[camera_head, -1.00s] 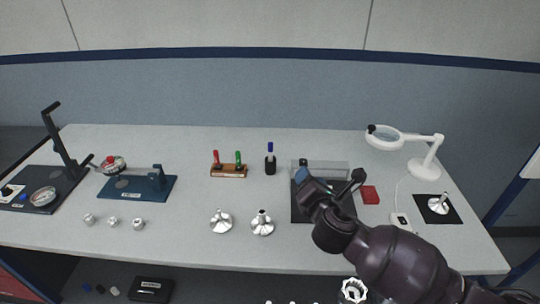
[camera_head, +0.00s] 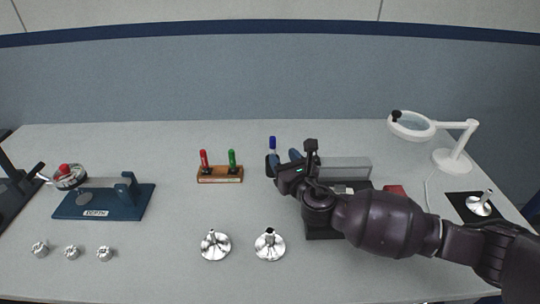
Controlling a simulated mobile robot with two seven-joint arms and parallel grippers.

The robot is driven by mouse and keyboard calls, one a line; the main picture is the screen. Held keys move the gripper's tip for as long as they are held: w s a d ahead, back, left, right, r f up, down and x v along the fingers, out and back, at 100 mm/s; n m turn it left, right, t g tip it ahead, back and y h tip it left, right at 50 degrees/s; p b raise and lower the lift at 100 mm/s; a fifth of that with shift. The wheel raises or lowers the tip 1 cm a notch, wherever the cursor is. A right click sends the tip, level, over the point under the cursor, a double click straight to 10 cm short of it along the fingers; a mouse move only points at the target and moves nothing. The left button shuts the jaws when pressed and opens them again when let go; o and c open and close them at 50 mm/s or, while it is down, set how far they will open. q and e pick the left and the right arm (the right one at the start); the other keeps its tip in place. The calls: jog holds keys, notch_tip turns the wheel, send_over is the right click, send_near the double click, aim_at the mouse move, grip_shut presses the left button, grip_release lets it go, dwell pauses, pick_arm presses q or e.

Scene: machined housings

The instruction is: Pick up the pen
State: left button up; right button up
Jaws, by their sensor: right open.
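A blue pen (camera_head: 272,143) stands upright in a small black holder (camera_head: 271,168) at the middle back of the table. A red pen (camera_head: 203,158) and a green pen (camera_head: 232,157) stand in a wooden block (camera_head: 220,178) to its left. My right gripper (camera_head: 302,156) is open, just to the right of the blue pen, and its arm comes in from the right. The pen appears outside the jaws; the exact gap is hard to tell. The holder's right side is partly hidden by the gripper. My left gripper is out of view.
Two shiny metal housings (camera_head: 215,246) (camera_head: 270,245) stand at the front middle. A blue depth gauge stand (camera_head: 104,204) and several small metal parts (camera_head: 72,252) are at left. A magnifier lamp (camera_head: 453,160) stands at right. A dark tray lies partly hidden under my arm.

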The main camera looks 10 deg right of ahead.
aim_at(274, 142)
jog(key=w, duration=0.3)
jog(key=shift+w+a, duration=0.35)
jog(key=shift+a, duration=0.05)
jog(key=shift+w+a+r+b, duration=0.1)
jog(key=shift+w+b, duration=0.15)
jog(key=shift+w, duration=0.8)
jog(key=shift+w+a+b, duration=0.15)
jog(key=shift+w+b, duration=0.15)
jog(key=shift+w, duration=0.75)
jog(key=shift+w+a+r+b, duration=0.1)
jog(key=shift+w+b, duration=0.15)
jog(key=shift+w, duration=0.8)
grip_shut()
